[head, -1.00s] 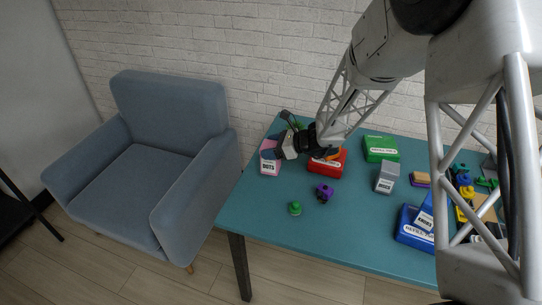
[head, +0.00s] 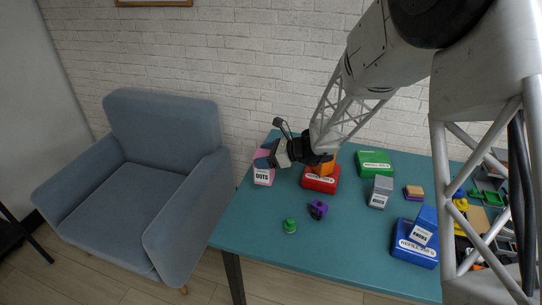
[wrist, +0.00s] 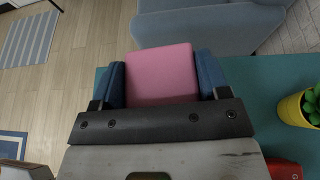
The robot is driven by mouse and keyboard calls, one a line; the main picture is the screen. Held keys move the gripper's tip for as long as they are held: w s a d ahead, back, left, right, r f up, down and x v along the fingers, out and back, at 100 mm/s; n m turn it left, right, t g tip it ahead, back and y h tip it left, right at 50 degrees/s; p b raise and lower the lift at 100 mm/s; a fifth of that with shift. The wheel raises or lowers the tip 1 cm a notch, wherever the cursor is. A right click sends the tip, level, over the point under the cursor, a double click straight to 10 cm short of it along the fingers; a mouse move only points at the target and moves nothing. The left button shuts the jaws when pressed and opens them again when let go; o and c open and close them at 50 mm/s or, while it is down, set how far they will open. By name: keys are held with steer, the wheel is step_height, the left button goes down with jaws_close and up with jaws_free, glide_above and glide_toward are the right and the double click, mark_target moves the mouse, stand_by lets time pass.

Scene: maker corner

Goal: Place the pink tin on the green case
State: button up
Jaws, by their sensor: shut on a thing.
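The pink tin (head: 264,178), labelled DOTS, is at the left end of the teal table. My gripper (head: 268,157) is shut on its upper part from the right. In the wrist view the pink tin (wrist: 162,73) sits between the two blue fingers of my gripper (wrist: 163,80). I cannot tell whether its base touches the table. The green case (head: 375,158) lies flat at the back of the table, well to the right of the tin. Its top looks bare, with a white label on its front.
A red case (head: 320,183) with an orange thing on it stands between the tin and green case. A grey tin (head: 380,192) stands before the green case. A blue case (head: 413,250) is at front right. A potted plant (wrist: 298,110) shows in the wrist view.

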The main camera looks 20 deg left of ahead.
steer(key=shift+r, duration=0.1)
step_height(320, 180, up, 10)
steer(key=shift+r, duration=0.25)
steer(key=w+d+m+t, duration=0.3)
steer(key=w+d, duration=1.2)
steer(key=d, duration=0.4)
steer(key=w+d+m+t, duration=0.2)
steer(key=w+d+t, duration=0.1)
steer(key=w+d, duration=1.4)
step_height(320, 180, down, 5)
steer(key=s+d, duration=0.2)
steer(key=shift+f+h, duration=0.15)
steer(key=shift+h, duration=0.25)
step_height(320, 180, down, 6)
steer(key=shift+f, duration=0.15)
